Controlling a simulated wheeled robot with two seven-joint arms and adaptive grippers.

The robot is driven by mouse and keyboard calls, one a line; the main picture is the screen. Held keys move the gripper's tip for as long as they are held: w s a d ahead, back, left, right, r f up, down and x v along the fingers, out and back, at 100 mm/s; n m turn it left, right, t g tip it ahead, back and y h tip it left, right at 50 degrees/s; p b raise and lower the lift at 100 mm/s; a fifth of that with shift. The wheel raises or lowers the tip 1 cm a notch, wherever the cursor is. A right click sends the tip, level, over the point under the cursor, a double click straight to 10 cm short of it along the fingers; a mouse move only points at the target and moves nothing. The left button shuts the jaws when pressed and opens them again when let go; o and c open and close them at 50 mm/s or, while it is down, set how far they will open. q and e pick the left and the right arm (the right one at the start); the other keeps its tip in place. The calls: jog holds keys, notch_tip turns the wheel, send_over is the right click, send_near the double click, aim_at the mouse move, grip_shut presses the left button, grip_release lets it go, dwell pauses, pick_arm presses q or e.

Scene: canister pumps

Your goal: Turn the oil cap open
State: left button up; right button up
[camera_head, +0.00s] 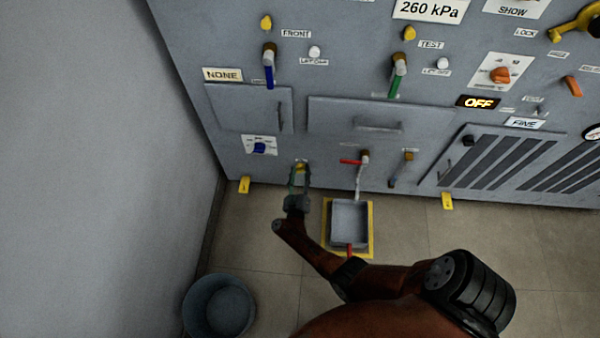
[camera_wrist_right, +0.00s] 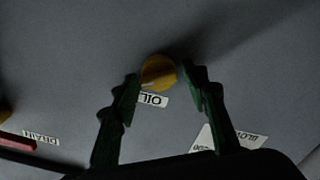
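The oil cap is a round yellow knob (camera_wrist_right: 158,72) on the grey panel, with an "OIL" label (camera_wrist_right: 152,99) beside it in the wrist view. In the head view the yellow cap (camera_head: 301,165) shows low on the panel, just beyond the fingertips. My right gripper (camera_head: 300,177) reaches up to it. In the wrist view its green fingers (camera_wrist_right: 159,82) are open, one on each side of the cap, with the tips close to its sides. A gap shows at the right finger; I cannot tell whether the left tip touches. My left gripper is not in view.
A blue switch (camera_head: 259,148) sits left of the cap. A red-handled drain valve (camera_head: 352,162) is to the right, above a grey tray (camera_head: 349,238) on the floor. A bucket (camera_head: 219,306) stands near the left wall. Yellow floor brackets (camera_head: 245,185) edge the panel.

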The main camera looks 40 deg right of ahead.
jog(key=c, duration=0.9)
